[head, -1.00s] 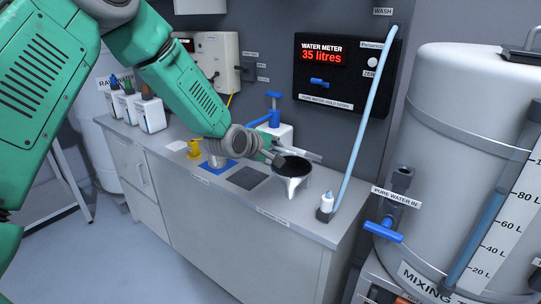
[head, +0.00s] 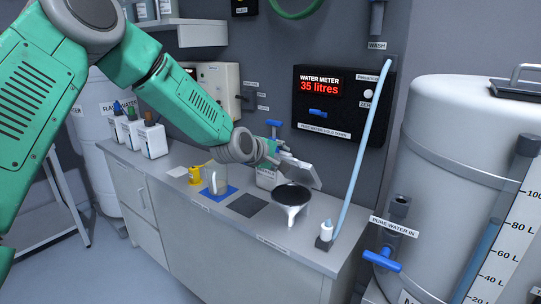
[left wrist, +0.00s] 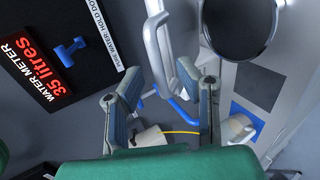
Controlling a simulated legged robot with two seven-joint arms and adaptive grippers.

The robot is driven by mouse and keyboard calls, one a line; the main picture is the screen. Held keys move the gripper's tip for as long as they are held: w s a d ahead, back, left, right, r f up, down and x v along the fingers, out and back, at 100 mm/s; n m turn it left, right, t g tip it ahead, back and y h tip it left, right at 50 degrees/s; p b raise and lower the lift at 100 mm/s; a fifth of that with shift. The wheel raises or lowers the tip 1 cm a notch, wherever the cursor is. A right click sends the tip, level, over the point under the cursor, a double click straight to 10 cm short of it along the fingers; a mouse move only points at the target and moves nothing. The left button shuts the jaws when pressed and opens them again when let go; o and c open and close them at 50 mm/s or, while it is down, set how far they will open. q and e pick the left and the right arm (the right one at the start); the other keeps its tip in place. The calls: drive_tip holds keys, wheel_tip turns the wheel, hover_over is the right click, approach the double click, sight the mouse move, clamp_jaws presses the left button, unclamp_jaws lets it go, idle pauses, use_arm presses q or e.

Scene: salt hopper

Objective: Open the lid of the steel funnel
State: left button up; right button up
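The steel funnel (head: 292,196), with a dark round mouth and white legs, stands on the counter near its front right end. Its grey lid (head: 304,172) is raised and tilted up behind the mouth, so the mouth is uncovered. My left gripper (head: 279,154) is at the lid's upper left. In the left wrist view the funnel's dark mouth (left wrist: 240,24) is at the top right. My right gripper is out of view.
A blue hose (head: 355,165) rises just right of the funnel. The water meter panel (head: 335,105) is on the wall behind. A blue-handled valve (head: 272,130) stands close behind my gripper. A mixing tank (head: 455,180) fills the right.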

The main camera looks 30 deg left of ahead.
use_arm(q)
drive_tip(key=v, duration=1)
drive_tip(key=shift+r, duration=0.1)
drive_tip(key=c, duration=0.4)
drive_tip(key=a+f+b, duration=0.1)
drive_tip(key=f+m+t+y+b, duration=0.1)
drive_tip(key=f, duration=0.1)
drive_tip(key=a+f+m+b, duration=0.1)
drive_tip(key=shift+w+a+f+y, duration=0.3)
drive_tip(key=shift+w+f, duration=0.05)
clamp_jaws()
drive_tip(key=s+d+f+m+t+h+b, duration=0.2)
drive_tip(key=s+f+m+t+b, duration=0.3)
drive_tip(key=f+m+t+b, duration=0.75)
drive_tip(key=w+r+m+g+p, duration=0.3)
drive_tip(key=w+r+p, duration=0.1)
drive_tip(key=w+r, duration=0.6)
drive_tip(key=w, duration=0.2)
drive_tip(key=shift+w+d, duration=0.35)
